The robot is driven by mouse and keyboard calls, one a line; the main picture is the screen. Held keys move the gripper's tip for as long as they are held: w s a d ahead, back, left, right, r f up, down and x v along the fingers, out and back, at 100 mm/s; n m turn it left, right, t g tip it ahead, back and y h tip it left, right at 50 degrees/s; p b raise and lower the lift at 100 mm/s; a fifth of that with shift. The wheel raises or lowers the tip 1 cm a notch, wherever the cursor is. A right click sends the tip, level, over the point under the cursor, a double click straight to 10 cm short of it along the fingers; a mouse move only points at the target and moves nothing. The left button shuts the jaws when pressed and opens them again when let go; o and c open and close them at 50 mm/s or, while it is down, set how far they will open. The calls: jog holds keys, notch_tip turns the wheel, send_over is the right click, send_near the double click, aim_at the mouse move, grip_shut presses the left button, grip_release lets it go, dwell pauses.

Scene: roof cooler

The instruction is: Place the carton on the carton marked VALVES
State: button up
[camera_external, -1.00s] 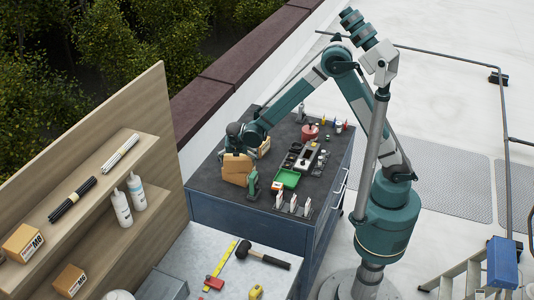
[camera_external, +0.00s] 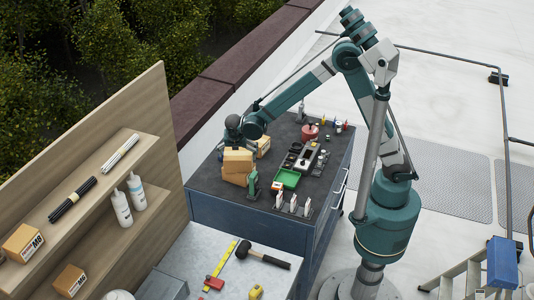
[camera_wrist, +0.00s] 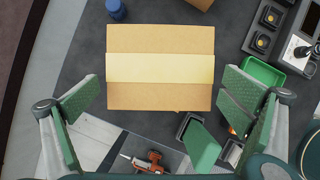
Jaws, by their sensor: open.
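Two brown cartons are stacked near the left edge of the dark bench top in the external view: an upper carton (camera_external: 238,161) and a lower carton (camera_external: 233,179). No VALVES lettering is readable on either. In the wrist view the upper carton's top (camera_wrist: 160,42), with a pale tape band across it, lies ahead of my gripper (camera_wrist: 160,96). The green fingers are spread wide to either side, apart from the carton and holding nothing. In the external view my gripper (camera_external: 236,141) is just above the stack. The lower carton is mostly hidden from the wrist camera.
Another carton (camera_external: 263,145) stands close behind the stack. A blue cylindrical thing (camera_wrist: 116,9) is near the carton in the wrist view.

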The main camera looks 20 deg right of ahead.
jog(key=shift+v, duration=2.95)
jog(key=shift+d, duration=0.1)
jog(key=w+d+r+m+y, duration=0.1)
jog(key=d+r+m, duration=0.4)
jog(key=d, duration=0.6)
jog(key=w+d+r+m, duration=0.1)
jog(key=d+r+m, duration=0.3)
jog(key=d, duration=0.6)
jog(key=w+d+r+m+y, duration=0.1)
jog(key=d+r+m, duration=0.4)
jog(key=d, duration=0.6)
jog(key=s+d+m+t, duration=0.1)
jog(key=s+d+m, duration=0.4)
jog(key=d, duration=0.4)
jog(key=s+d+m+t, duration=0.1)
jog(key=s+d+m, duration=0.4)
jog(key=d, duration=0.4)
jog(key=s+d+m+t, duration=0.1)
jog(key=s+d+m, duration=0.4)
jog(key=d+m, duration=0.2)
jog(key=shift+d+r, duration=0.35)
jog(key=shift+d, duration=0.6)
notch_tip(320, 180, down, 23)
jog(key=b, duration=2.3)
jog(key=shift+f, duration=0.2)
